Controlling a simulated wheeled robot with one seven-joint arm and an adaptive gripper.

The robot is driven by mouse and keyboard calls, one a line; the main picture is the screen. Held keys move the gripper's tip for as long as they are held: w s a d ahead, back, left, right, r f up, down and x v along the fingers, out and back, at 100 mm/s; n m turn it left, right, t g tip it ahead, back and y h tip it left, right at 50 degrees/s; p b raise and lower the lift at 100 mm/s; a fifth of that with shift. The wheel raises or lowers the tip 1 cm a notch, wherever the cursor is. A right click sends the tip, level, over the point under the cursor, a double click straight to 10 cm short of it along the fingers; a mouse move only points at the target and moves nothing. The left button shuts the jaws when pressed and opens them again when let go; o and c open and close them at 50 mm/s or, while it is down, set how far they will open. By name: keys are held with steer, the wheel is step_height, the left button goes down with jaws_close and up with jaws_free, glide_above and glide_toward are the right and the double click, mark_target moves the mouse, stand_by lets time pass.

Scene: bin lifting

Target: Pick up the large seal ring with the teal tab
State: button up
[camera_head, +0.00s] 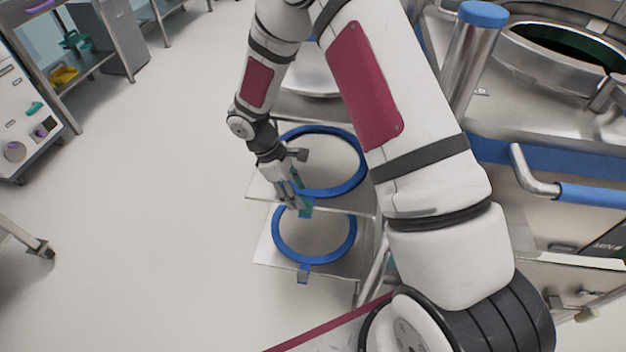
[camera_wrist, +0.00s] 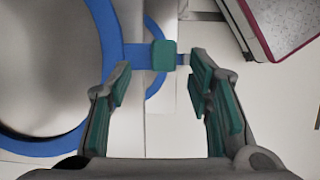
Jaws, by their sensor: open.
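The large blue seal ring (camera_head: 330,192) lies flat on the upper metal shelf of a stand. Its teal tab (camera_head: 306,208) sticks out over the front edge of that shelf. In the wrist view the ring (camera_wrist: 106,30) fills the left side, and the teal tab (camera_wrist: 163,54) lies ahead of the space between the fingertips. My gripper (camera_head: 291,193) is above the ring's near edge, close to the tab. In the wrist view my gripper (camera_wrist: 158,75) is open and empty, with one finger on each side of the tab's line.
A steel vessel with a blue-gripped handle (camera_head: 590,194) stands right. Shelving and a cabinet stand far left. The floor (camera_head: 150,220) left of the stand is clear.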

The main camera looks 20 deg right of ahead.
mark_target(309, 195)
steer(key=x, duration=0.5)
steer(key=shift+s+d+b, duration=0.1)
steer(key=shift+s+b, duration=0.2)
steer(key=shift+b, duration=0.1)
jaws_close()
